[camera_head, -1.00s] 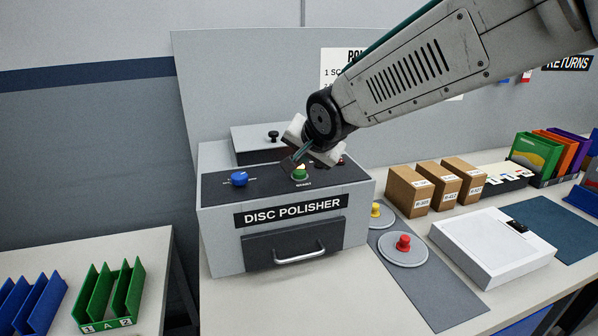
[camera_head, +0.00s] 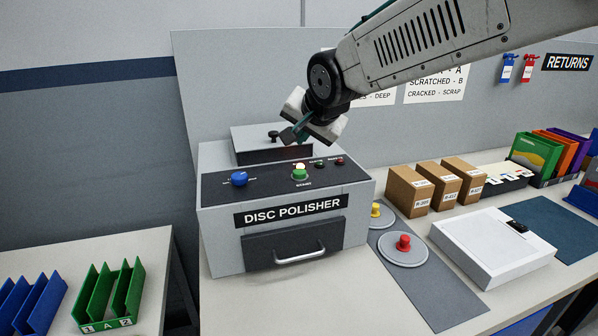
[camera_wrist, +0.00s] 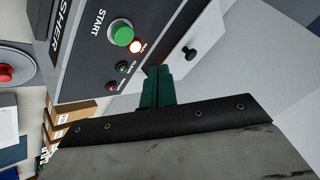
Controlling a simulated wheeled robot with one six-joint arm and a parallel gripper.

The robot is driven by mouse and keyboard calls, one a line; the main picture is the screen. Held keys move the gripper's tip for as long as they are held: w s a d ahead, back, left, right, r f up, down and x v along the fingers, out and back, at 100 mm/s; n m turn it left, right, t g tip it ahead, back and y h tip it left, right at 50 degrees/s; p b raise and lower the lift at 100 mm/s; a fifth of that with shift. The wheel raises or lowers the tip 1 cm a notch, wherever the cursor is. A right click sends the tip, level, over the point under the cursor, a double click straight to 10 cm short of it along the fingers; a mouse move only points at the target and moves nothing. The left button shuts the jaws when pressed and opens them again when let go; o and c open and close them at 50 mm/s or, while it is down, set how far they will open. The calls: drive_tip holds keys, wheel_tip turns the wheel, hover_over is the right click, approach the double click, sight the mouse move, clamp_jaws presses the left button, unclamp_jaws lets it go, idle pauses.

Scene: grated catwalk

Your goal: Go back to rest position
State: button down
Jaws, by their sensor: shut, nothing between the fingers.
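My gripper (camera_head: 290,137) is in the air above the back part of the disc polisher, apart from the panel. It is shut and holds nothing; its dark green fingers show in the wrist view (camera_wrist: 157,88). The grey disc polisher (camera_head: 222,240) stands on the bench with a front drawer and silver handle. Its green start button (camera_head: 300,175) is in clear view, with a lit lamp just behind it. The start button also shows in the wrist view (camera_wrist: 120,33), beside a glowing lamp (camera_wrist: 135,46). A blue knob (camera_head: 239,179) sits on the left of the panel.
The polisher's raised lid (camera_head: 262,150) with a black knob is close below my gripper. Brown boxes (camera_head: 408,190), a white case (camera_head: 490,245) and discs with red (camera_head: 403,242) and yellow knobs are to the right. Green racks (camera_head: 112,295) stand at lower left. The air above is open.

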sight(310, 187)
idle(0.3)
drive_tip(key=s+f, duration=0.1)
drive_tip(key=s+d+f+n+g, duration=0.1)
drive_tip(key=s+f+n+h, duration=0.1)
drive_tip(key=shift+d+f+g, duration=0.35)
drive_tip(key=shift+d+g, duration=0.05)
drive_tip(key=s+d+f+n+g+h, duration=0.1)
drive_tip(key=s+d+f+g, duration=0.1)
drive_tip(key=s+d, duration=0.9)
drive_tip(key=s+d+f+n+g+h, duration=0.1)
drive_tip(key=s+d+g, duration=0.2)
drive_tip(key=s+d, duration=0.9)
drive_tip(key=s, duration=0.8)
drive_tip(key=shift+f+n+g, duration=0.3)
drive_tip(key=shift+f, duration=0.1)
idle(3.5)
